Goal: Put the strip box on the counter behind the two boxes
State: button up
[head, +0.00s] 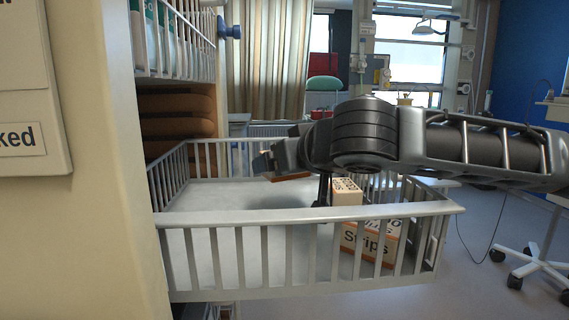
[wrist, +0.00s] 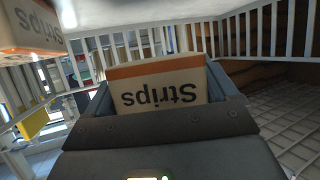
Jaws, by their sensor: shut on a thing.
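My gripper (head: 266,163) is over the left part of a white railed counter (head: 213,268). It is shut on a strip box (wrist: 158,90), cream with an orange band and the word "Strips" upside down in the wrist view. In the head view only a small orange-edged part of this box (head: 291,177) shows below the gripper. Two other boxes are at the counter's right: a cream one (head: 346,196) and, nearer, a "Strips" box (head: 367,243) seen through the front rails. One similar box (wrist: 30,35) shows at the upper left of the wrist view.
White rails surround the counter, with a front top bar (head: 300,217). The counter's left and middle look bare. A cream wall (head: 105,230) stands close at the left, with a railed upper shelf (head: 175,45) beyond it. A wheeled stand (head: 535,262) is at the right.

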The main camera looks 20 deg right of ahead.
jog(key=shift+f+b, duration=0.5)
jog(key=shift+f, duration=0.25)
jog(key=o, duration=0.6)
jog(key=shift+s, duration=0.1)
jog(key=shift+o, duration=1)
jog(key=shift+f, duration=0.2)
jog(key=shift+r+p, duration=0.3)
jog(key=shift+r, duration=0.1)
jog(key=v, duration=0.7)
jog(key=shift+s+r, duration=0.2)
jog(key=shift+r, duration=0.35)
